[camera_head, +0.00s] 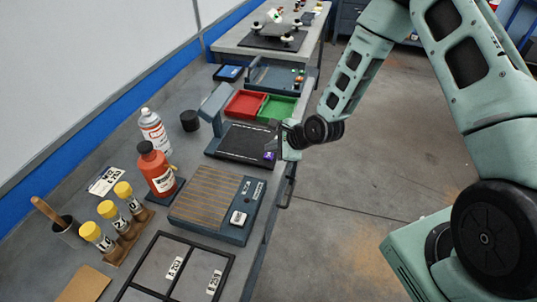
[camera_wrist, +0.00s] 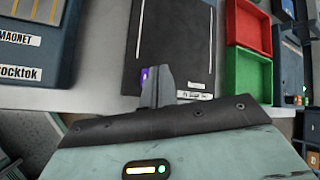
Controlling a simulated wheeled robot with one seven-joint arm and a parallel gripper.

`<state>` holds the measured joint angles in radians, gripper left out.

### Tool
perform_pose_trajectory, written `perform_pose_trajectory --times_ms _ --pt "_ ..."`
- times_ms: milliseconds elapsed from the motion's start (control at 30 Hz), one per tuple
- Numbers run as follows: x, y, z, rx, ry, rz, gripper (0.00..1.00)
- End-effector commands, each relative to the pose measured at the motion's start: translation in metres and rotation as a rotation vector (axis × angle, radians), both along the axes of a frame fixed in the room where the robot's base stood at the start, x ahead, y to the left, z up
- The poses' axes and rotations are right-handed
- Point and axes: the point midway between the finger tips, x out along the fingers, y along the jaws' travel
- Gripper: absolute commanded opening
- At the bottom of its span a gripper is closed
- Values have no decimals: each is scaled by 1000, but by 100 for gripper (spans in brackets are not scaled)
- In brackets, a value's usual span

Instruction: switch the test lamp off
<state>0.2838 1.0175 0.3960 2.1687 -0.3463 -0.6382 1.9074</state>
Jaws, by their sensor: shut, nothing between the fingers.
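A blue-grey angled hood (camera_head: 215,103) stands at the left of a flat black panel (camera_head: 243,142) on the bench; it looks like the test lamp. The black panel also shows in the wrist view (camera_wrist: 178,40), with a white label at its near edge. A small violet lit spot (camera_head: 269,156) shows at the panel's near right corner; in the wrist view it is beside my fingertips (camera_wrist: 145,74). My gripper (camera_wrist: 157,82) is shut and empty over the panel's near edge. I cannot tell whether it touches the panel or the violet spot.
Red (camera_head: 244,104) and green (camera_head: 277,108) trays lie behind the panel. A slatted magnet unit (camera_head: 205,192) with a white button is in front. The floor at right is open.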

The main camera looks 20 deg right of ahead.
Motion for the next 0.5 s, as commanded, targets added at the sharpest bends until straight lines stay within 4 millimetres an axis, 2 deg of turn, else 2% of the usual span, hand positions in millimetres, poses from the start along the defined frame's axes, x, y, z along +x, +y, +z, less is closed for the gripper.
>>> perform_pose_trajectory --times_ms 500 --pt "0 0 44 1 1 0 0"
